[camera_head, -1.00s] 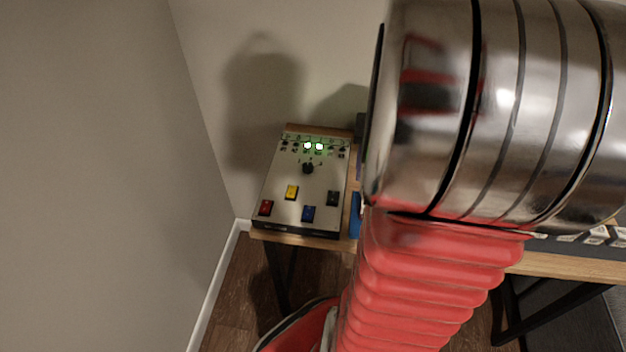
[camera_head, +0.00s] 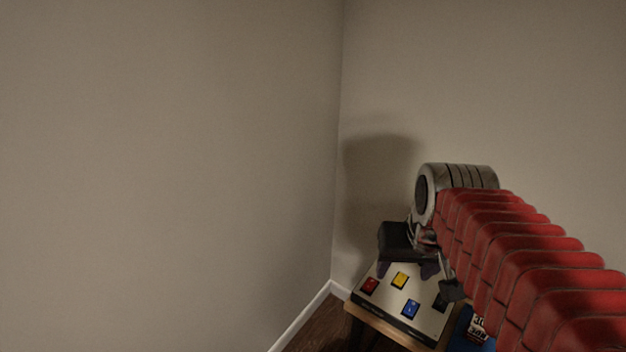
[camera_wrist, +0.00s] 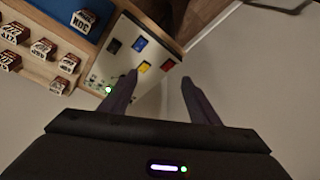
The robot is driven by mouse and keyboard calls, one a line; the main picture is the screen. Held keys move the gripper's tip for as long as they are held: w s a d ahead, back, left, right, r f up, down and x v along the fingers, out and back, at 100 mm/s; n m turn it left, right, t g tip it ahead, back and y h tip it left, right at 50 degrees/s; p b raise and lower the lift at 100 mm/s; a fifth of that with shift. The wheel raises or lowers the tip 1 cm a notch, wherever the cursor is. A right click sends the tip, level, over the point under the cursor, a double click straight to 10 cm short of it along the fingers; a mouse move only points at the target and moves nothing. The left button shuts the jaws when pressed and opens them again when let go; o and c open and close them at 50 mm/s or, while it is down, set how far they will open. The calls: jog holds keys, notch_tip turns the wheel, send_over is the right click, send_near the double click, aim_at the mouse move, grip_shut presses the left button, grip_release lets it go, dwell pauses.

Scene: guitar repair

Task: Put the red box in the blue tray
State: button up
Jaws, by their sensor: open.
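The blue tray (camera_wrist: 58,12) is at the top left in the wrist view. A small box (camera_wrist: 83,19) with a white front and a dark reddish top stands in it. In the head view the blue tray (camera_head: 463,343) and this box (camera_head: 479,323) show at the bottom, partly hidden by my arm. In the head view my gripper (camera_head: 407,270) is above the button panel.
The button panel (camera_head: 383,300), with red, yellow, blue and dark buttons, sits on the wooden table in the corner. It also shows beyond my fingers in the wrist view (camera_wrist: 124,58), beside the tray. Walls (camera_head: 180,150) stand close to the left and behind.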

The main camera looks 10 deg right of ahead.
jog(key=s+a+r+n+t+y, duration=0.1)
jog(key=s+a+r+n+t, duration=0.1)
jog(key=a, duration=0.7)
jog(key=shift+s+n, duration=0.3)
jog(key=shift+n, duration=0.3)
